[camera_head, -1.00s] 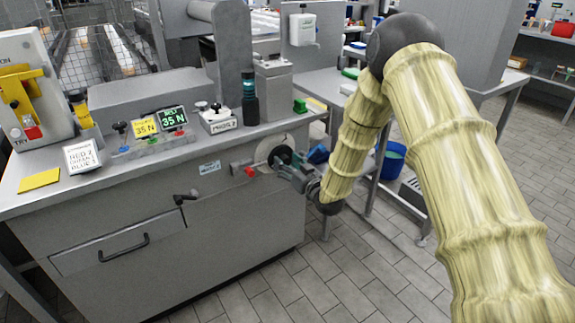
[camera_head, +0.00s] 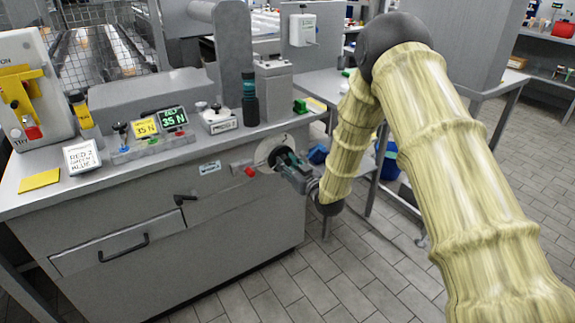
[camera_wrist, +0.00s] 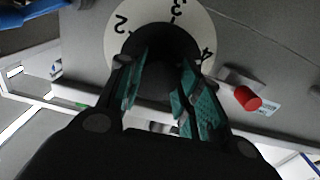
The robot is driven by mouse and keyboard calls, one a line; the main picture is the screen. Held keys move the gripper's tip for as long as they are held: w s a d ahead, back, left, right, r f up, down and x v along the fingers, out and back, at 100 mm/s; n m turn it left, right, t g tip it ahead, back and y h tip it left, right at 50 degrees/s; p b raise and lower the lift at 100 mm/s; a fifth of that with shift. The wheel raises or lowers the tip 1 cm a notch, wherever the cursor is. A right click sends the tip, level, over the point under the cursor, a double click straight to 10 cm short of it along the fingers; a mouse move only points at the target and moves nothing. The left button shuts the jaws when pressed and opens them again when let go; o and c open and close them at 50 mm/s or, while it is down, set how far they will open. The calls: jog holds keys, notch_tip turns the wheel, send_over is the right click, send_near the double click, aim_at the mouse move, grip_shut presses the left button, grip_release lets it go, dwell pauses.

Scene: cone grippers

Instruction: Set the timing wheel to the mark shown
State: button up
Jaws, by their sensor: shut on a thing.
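The timing wheel is a dark round knob (camera_wrist: 162,40) in front of a pale dial (camera_wrist: 150,10) marked 2, 3 and 4. The dial (camera_head: 264,152) also shows on the front face of the steel counter in the head view. My gripper (camera_wrist: 162,72) has its teal-padded fingers on either side of the knob and is shut on it. In the head view my gripper (camera_head: 290,163) reaches the wheel from the right and covers part of it. The fingers and knob hide the lower dial and any pointer there.
A red knob (camera_wrist: 246,98) sticks out beside the dial. The counter top holds a small white sign (camera_head: 81,157), a green-lit display (camera_head: 173,117) and a dark bottle (camera_head: 250,100). Open floor lies in front.

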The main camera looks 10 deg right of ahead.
jog(key=n+b, duration=0.1)
jog(key=n, duration=1.1)
jog(key=shift+a+b, duration=0.1)
jog(key=shift+b, duration=0.2)
dwell(0.4)
jog(key=o, duration=1)
jog(key=shift+o, duration=0.2)
jog(key=shift+s, duration=0.15)
jog(key=v, duration=1.2)
